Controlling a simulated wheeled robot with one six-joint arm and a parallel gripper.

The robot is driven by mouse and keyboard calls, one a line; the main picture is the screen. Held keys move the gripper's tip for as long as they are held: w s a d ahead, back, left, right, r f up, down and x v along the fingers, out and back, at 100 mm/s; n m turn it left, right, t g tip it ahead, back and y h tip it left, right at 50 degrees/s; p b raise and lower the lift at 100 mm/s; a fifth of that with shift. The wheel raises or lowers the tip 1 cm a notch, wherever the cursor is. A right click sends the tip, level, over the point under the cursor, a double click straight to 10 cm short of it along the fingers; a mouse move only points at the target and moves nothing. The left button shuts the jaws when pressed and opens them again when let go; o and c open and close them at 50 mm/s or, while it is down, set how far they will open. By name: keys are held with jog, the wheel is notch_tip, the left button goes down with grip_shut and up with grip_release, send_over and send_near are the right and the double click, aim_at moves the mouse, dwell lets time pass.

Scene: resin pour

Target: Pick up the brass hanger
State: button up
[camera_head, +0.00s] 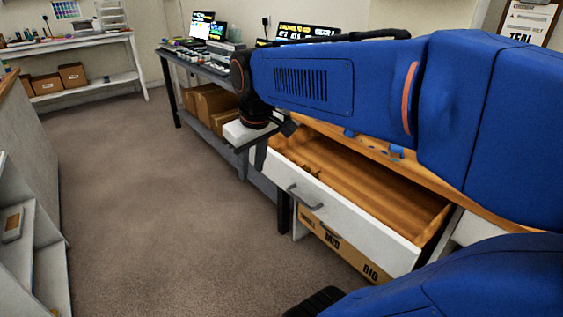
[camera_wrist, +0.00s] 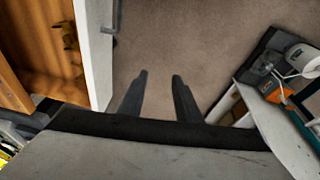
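A small brass-coloured object, which looks like the brass hanger (camera_head: 311,171), lies inside the open drawer (camera_head: 340,212) near its front wall. In the wrist view the brass hanger (camera_wrist: 70,37) shows at the upper left on the drawer's wooden floor, near the white front panel (camera_wrist: 94,50). Its exact shape is too small to tell. My gripper (camera_wrist: 160,76) is open, with two dark fingers apart and nothing between them. It points down over the carpet, outside the drawer front. In the head view my gripper (camera_head: 257,160) is just left of the drawer.
The drawer front has a grey handle (camera_head: 304,199). A cardboard box (camera_head: 345,243) sits below the drawer. A dark workbench (camera_head: 205,64) with screens stands behind, with boxes under it. The carpet (camera_head: 150,200) on the left is clear. A white shelf (camera_head: 30,250) stands at the left edge.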

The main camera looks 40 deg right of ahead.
jog(key=w+d+r+g, duration=0.1)
jog(key=w+d, duration=0.4)
jog(key=d, duration=0.3)
jog(key=w+d+r+n+g, duration=0.1)
jog(key=w+d+r, duration=0.1)
jog(key=w+d, duration=0.45)
jog(key=w+d+r+g, duration=0.1)
jog(key=w+d, duration=0.2)
jog(key=d, duration=0.6)
jog(key=shift+y, duration=0.3)
jog(key=f, duration=1.1)
jog(key=shift+w, duration=0.2)
jog(key=shift+w+a+f, duration=0.1)
jog(key=shift+w+f, duration=0.05)
jog(key=shift+f, duration=0.75)
jog(key=shift+w+a+f, duration=0.1)
jog(key=shift+f, duration=0.8)
jog(key=shift+w+a+f, duration=0.1)
jog(key=shift+w+f, duration=0.05)
jog(key=shift+f, duration=0.75)
grip_shut()
